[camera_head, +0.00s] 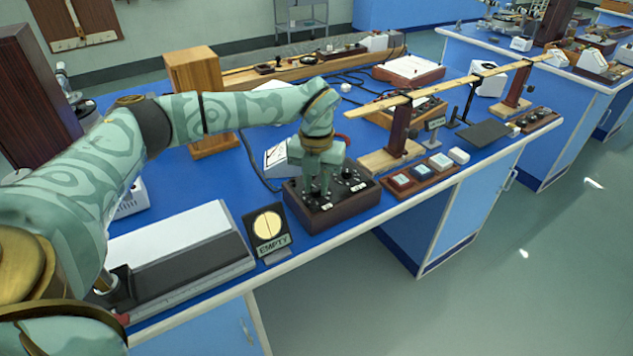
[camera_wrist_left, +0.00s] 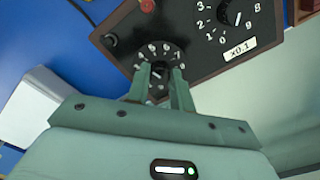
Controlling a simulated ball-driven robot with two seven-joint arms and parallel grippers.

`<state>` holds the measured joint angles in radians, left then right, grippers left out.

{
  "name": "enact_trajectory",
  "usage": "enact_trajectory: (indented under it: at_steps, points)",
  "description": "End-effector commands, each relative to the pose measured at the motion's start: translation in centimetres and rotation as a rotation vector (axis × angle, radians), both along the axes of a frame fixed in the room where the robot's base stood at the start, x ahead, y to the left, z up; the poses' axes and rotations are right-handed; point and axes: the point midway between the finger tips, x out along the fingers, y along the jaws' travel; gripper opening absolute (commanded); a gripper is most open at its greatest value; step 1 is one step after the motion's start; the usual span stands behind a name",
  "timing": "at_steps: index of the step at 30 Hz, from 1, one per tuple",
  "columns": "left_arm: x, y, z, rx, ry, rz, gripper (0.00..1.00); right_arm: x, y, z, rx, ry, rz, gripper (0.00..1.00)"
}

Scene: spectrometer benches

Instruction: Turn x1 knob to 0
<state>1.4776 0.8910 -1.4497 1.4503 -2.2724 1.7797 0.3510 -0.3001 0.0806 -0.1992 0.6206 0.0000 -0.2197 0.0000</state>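A dark wooden box with a black panel of dial knobs (camera_head: 353,202) stands near the front edge of the blue bench. My left gripper (camera_head: 326,191) reaches down onto it from above. In the left wrist view the fingers (camera_wrist_left: 160,80) stand close together on both sides of a black knob (camera_wrist_left: 158,75), and they look closed on it. A neighbouring knob (camera_wrist_left: 232,16) is labelled x0.1. My right gripper is not in view.
An EMPTY sign (camera_head: 268,232) stands left of the box. A wooden tray with square buttons (camera_head: 422,172) lies to its right. A white-topped device (camera_head: 175,250) is under my left arm, and a wooden block (camera_head: 200,95) stands behind it.

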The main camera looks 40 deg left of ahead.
Motion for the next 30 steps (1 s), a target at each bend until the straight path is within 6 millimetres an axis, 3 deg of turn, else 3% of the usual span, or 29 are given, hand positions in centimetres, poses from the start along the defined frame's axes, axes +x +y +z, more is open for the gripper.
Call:
enact_trajectory:
  at_steps: [14,30]
  points:
    - [0.0,0.0,0.4,0.000,-0.001,0.082,0.00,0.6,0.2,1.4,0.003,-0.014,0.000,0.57]
    - [-0.1,0.0,0.7,0.000,-0.001,0.545,0.00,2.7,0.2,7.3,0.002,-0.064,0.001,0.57]
